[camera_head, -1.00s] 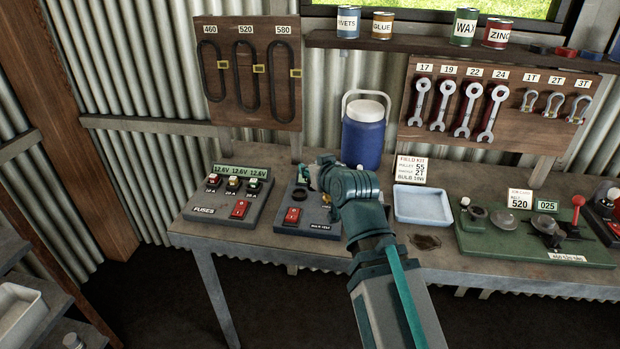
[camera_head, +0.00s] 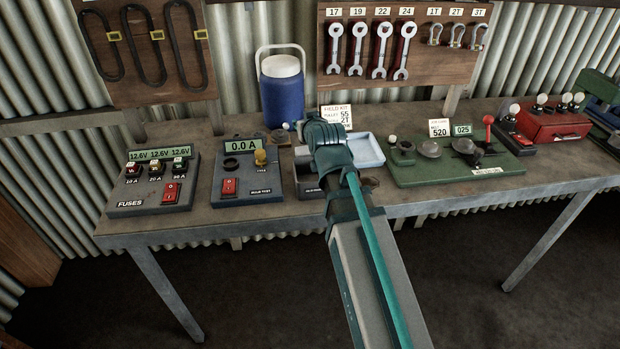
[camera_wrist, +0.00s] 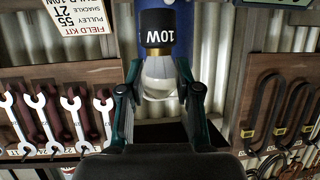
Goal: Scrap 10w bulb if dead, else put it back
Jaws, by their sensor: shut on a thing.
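My gripper (camera_wrist: 158,92) is shut on the 10W bulb (camera_wrist: 160,72) in the wrist view. The bulb has clear, unlit glass, a brass ring and a black collar marked 10W. The fingers sit on both sides of the glass. In the head view my wrist hides most of the gripper, above the bench right of the bulb tester. The blue-grey bulb tester (camera_head: 246,196) shows 0.0 A on its display (camera_head: 245,137). It has a red switch (camera_head: 229,186), a yellow knob (camera_head: 260,157) and an empty-looking black ring socket (camera_head: 231,163).
A dark box (camera_head: 305,170) and a pale blue tray (camera_head: 368,150) lie partly behind my arm. The fuse unit (camera_head: 150,185) is left and the blue jug (camera_head: 282,95) behind. The green tester (camera_head: 420,175) and a red case (camera_head: 550,127) with white bulbs are right.

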